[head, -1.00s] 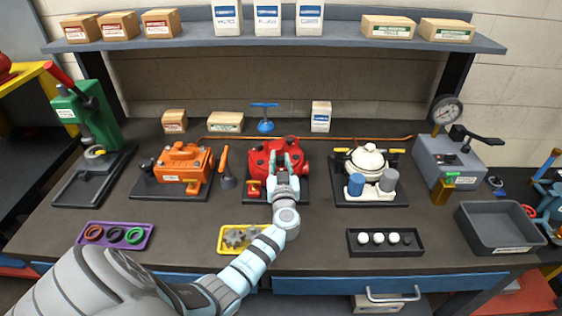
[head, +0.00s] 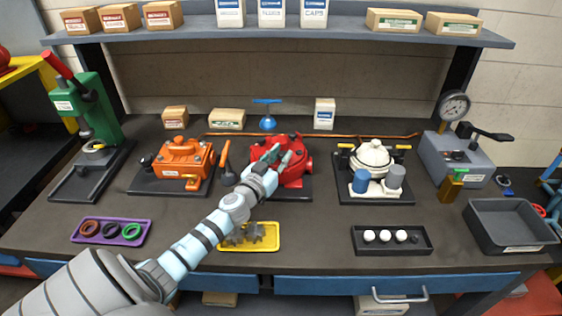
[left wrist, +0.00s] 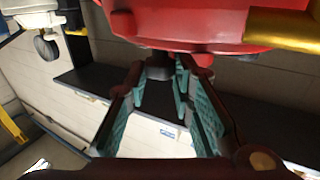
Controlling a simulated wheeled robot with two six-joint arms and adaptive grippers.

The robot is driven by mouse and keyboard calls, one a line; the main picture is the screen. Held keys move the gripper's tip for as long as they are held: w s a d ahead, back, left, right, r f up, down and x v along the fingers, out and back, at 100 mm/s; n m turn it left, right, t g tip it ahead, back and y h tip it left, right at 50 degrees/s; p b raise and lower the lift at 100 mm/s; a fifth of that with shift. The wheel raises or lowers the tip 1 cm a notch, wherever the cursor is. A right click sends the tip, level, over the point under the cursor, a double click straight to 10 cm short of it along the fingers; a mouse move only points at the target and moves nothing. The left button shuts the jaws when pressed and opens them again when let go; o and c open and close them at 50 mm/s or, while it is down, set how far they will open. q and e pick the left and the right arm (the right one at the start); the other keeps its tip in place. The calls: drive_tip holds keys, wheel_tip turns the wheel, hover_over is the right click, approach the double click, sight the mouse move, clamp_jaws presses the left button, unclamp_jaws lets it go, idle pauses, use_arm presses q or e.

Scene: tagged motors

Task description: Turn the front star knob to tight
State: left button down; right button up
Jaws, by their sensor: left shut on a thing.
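The red motor (head: 293,178) stands on a dark base plate at the middle of the bench, partly hidden by my left arm. My left gripper (head: 276,155) reaches over it from the front left, with its teal fingers at the motor's top. In the left wrist view the red body (left wrist: 200,22) fills the top. A small dark knob (left wrist: 159,66) sticks out from it between the fingertips of my left gripper (left wrist: 158,74), and the fingers are shut on it. The knob's star shape and any tight mark cannot be made out. My right gripper is not in view.
An orange motor (head: 183,160) stands left and a cream-topped motor (head: 373,155) right. In front are a purple ring tray (head: 109,241), a yellow tray (head: 268,245) with grey star-shaped parts below my arm, and a black tray (head: 391,251). Bare bench lies between.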

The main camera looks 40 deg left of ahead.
use_arm(q)
drive_tip(key=shift+a+f+m+h, duration=0.25)
drive_tip(key=shift+m+h, duration=0.25)
drive_tip(key=shift+h, duration=0.2)
drive_tip(key=shift+r+m+h, duration=0.15)
drive_tip(key=shift+m+h, duration=0.25)
drive_tip(key=shift+h, duration=0.3)
drive_tip(key=shift+r+m+h+p, duration=0.15)
drive_tip(key=shift+m+h+p, duration=0.25)
drive_tip(key=shift+h+p, duration=0.35)
drive_tip(key=shift+a+m+h, duration=0.15)
drive_tip(key=shift+m+h, duration=0.25)
drive_tip(key=shift+h, duration=0.15)
drive_tip(key=shift+w+m+h, duration=0.1)
drive_tip(key=shift+m+h, duration=0.2)
drive_tip(key=shift+h, duration=0.2)
drive_tip(key=shift+m+h+b, duration=0.5)
drive_tip(key=shift+m+h, duration=0.3)
drive_tip(key=shift+h, duration=0.4)
drive_tip(key=shift+a+m+g+h+b, duration=0.1)
drive_tip(key=shift+m+g+h+b, duration=0.2)
drive_tip(key=shift+g+h+b, duration=0.15)
